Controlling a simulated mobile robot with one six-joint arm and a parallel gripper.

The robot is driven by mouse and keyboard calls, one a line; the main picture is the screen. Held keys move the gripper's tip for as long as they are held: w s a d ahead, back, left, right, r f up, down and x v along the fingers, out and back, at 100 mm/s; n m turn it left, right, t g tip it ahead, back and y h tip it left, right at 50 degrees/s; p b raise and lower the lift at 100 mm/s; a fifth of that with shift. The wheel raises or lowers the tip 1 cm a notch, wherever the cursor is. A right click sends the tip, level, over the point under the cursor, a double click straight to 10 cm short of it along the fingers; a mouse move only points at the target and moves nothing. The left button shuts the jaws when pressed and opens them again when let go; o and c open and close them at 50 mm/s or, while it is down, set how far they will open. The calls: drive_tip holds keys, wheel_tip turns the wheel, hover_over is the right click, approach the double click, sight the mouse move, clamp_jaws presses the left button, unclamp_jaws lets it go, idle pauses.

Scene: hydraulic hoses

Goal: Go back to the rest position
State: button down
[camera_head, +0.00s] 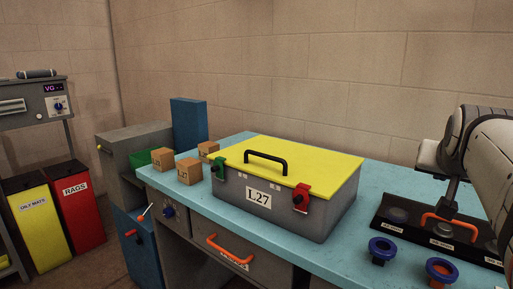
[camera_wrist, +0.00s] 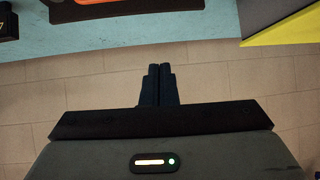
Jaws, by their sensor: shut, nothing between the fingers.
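My gripper (camera_wrist: 160,68) shows in the wrist view with its two dark fingers together and nothing between them. Behind the fingers lie the pale brick-patterned surface and, at the top, the edge of the blue bench. In the head view my white arm comes in at the right edge. My gripper (camera_head: 447,206) hangs below it, over the black tray (camera_head: 378,222) on the bench; the fingertips are small and hard to make out there.
A grey case with a yellow lid (camera_head: 290,160), labelled L27, stands mid-bench (camera_head: 180,207). Two blue ring-topped fittings (camera_head: 382,246) sit near the front edge. Small cardboard boxes (camera_head: 189,171) stand left of the case. Yellow (camera_head: 39,225) and red (camera_head: 76,207) bins are far left.

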drive_tip(key=s+a+f+n+g+y+p, duration=0.25)
drive_tip(key=a+n+y+p, duration=0.2)
drive_tip(key=a+p, duration=0.8)
drive_tip(key=s+a+f+n+g+y+p, duration=0.1)
drive_tip(key=s+a+f+n+g+p, duration=0.1)
drive_tip(key=s+a, duration=0.6)
wheel_tip(320, 180, down, 2)
drive_tip(key=shift+s+a+f+g+p, duration=0.25)
drive_tip(key=shift+a+g+p, duration=0.65)
drive_tip(key=shift+a+g, duration=0.2)
drive_tip(key=shift+n+y, duration=0.25)
